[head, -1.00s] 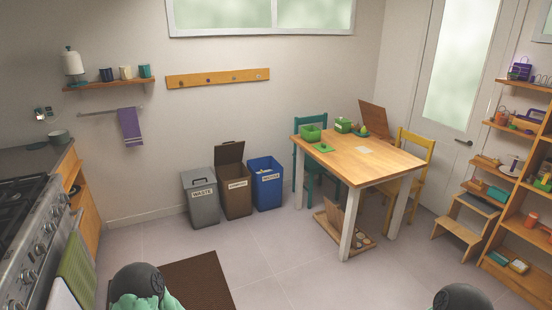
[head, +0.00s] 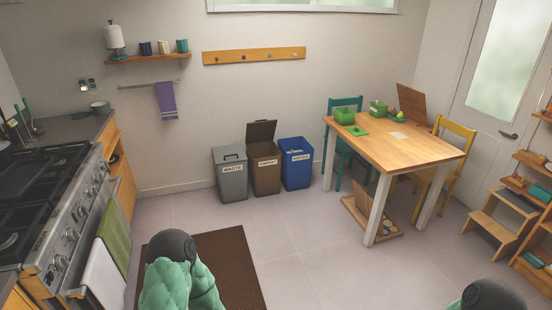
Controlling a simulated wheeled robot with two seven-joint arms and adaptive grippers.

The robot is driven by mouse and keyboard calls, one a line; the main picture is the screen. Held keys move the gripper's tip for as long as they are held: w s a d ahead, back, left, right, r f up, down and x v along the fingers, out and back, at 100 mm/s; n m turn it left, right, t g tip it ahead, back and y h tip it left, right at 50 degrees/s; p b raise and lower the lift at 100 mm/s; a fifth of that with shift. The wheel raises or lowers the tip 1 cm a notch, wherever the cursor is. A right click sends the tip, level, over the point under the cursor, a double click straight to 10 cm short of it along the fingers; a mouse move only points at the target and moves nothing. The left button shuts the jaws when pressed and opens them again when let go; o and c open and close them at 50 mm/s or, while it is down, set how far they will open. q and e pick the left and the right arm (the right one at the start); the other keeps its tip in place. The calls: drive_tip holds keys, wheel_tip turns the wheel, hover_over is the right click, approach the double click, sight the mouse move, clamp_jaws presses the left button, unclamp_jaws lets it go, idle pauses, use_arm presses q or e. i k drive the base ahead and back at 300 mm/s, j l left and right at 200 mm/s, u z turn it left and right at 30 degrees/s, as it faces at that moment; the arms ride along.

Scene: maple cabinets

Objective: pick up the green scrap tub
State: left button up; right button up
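A green open tub (head: 344,116), likely the scrap tub, stands on the wooden table (head: 410,152), near its far left corner. A flat green piece (head: 356,130) lies just in front of it. A second, smaller green container (head: 378,108) stands behind and to the right, with yellow-green items beside it. What the tub holds is too small to tell. Parts of my own arms show at the bottom edge, far from the table. Neither gripper shows.
Grey waste (head: 232,178), brown open-lidded (head: 264,172) and blue (head: 296,167) bins stand left of the table. A teal chair (head: 345,103) and a yellow chair (head: 455,140) flank it. A wooden tray (head: 372,218) lies beneath. Open floor lies in front.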

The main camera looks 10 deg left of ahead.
sight(343, 116)
drive_tip(key=i+u, duration=0.35)
drive_tip(key=i+j, duration=0.1)
drive_tip(key=i, duration=4.2)
drive_tip(key=l+z, duration=0.05)
drive_tip(key=l, duration=0.1)
